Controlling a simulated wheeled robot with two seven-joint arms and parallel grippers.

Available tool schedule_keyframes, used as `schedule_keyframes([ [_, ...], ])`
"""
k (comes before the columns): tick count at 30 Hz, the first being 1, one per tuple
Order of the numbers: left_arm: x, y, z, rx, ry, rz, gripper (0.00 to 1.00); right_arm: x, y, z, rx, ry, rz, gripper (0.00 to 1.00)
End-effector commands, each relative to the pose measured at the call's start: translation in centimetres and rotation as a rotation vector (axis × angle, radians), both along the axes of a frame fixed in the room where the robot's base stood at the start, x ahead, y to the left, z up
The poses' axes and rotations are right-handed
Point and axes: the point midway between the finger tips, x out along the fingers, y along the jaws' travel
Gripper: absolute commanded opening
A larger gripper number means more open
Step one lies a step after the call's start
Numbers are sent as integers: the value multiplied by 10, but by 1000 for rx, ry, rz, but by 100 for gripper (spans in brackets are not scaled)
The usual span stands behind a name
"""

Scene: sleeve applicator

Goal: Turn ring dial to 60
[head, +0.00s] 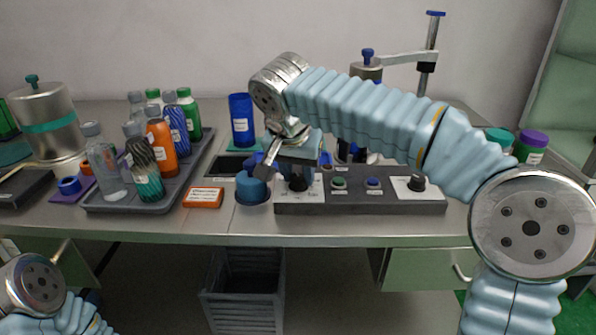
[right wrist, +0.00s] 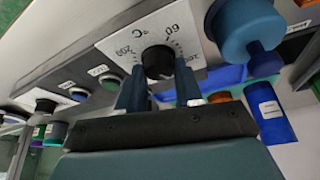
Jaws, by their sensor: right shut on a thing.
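The ring dial is a black round knob (right wrist: 157,62) on a white plate (right wrist: 118,45) marked "60", "200" and "°C" in the right wrist view. In the head view the knob (head: 298,184) sits at the left end of the grey control panel (head: 350,208). My right gripper (right wrist: 160,78) has one finger on each side of the knob and is shut on it. It also shows from behind in the head view (head: 296,172). The pointer setting cannot be read. My left arm shows at the lower left of the head view, but its gripper does not.
Green (head: 338,183) and blue (head: 373,183) buttons and a second dial (head: 417,183) are on the panel's right. A blue round container (head: 252,190) stands close to its left. A tray (head: 135,207) of bottles stands further left, beside an orange box (head: 203,198).

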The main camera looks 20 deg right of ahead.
Motion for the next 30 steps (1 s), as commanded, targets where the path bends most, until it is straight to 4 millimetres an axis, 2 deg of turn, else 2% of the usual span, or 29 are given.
schedule_keyframes([
  [8, 0, 0, -1, 0, 0, 0, 59, -1, -1, 0, 0, -1, 194, 5],
  [30, 0, 0, 1, 0, 0, 0, 59, 0, -4, 0, 1, -2, 895, 5],
])
